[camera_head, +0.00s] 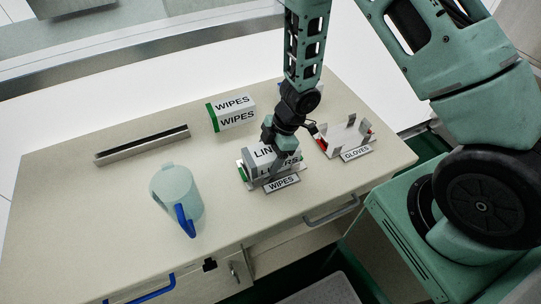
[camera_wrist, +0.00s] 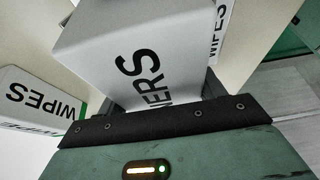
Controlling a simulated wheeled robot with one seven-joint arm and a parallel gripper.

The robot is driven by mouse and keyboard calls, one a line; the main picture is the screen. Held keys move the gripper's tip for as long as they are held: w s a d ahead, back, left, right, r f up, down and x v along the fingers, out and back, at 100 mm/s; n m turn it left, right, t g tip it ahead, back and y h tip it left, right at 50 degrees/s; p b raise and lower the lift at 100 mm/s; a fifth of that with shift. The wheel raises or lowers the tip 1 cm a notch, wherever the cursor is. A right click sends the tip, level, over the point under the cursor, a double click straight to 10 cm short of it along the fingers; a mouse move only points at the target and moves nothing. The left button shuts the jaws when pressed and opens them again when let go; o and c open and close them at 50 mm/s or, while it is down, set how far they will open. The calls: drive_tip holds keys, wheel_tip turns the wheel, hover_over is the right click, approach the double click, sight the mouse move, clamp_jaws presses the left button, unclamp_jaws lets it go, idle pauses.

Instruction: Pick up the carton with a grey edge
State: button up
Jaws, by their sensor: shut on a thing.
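The carton with a grey edge (camera_head: 248,160) is white with dark LINERS lettering. It is at the holder labelled WIPES (camera_head: 282,184), near the table's front edge. My gripper (camera_head: 281,158) comes down from above and is shut on this carton. The arm and fingers hide part of it in the head view. In the wrist view the LINERS carton (camera_wrist: 125,45) fills the space between the fingers of my gripper (camera_wrist: 162,92). I cannot tell whether the carton still touches what is under it; a bit of green shows beside its lower edge.
A GLOVES holder (camera_head: 345,140) with upright posts and something red is close on the right. A pale jug with a blue handle (camera_head: 176,195) and a long metal bar (camera_head: 143,146) are left.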

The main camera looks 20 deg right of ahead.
sight(269, 150)
drive_tip(key=shift+r, duration=0.15)
wheel_tip(269, 150, up, 10)
drive_tip(key=shift+f+p, duration=0.1)
drive_tip(key=shift+p, duration=0.85)
wheel_tip(269, 150, up, 7)
drive_tip(key=p, duration=0.7)
drive_tip(key=shift+p, duration=0.35)
idle(0.5)
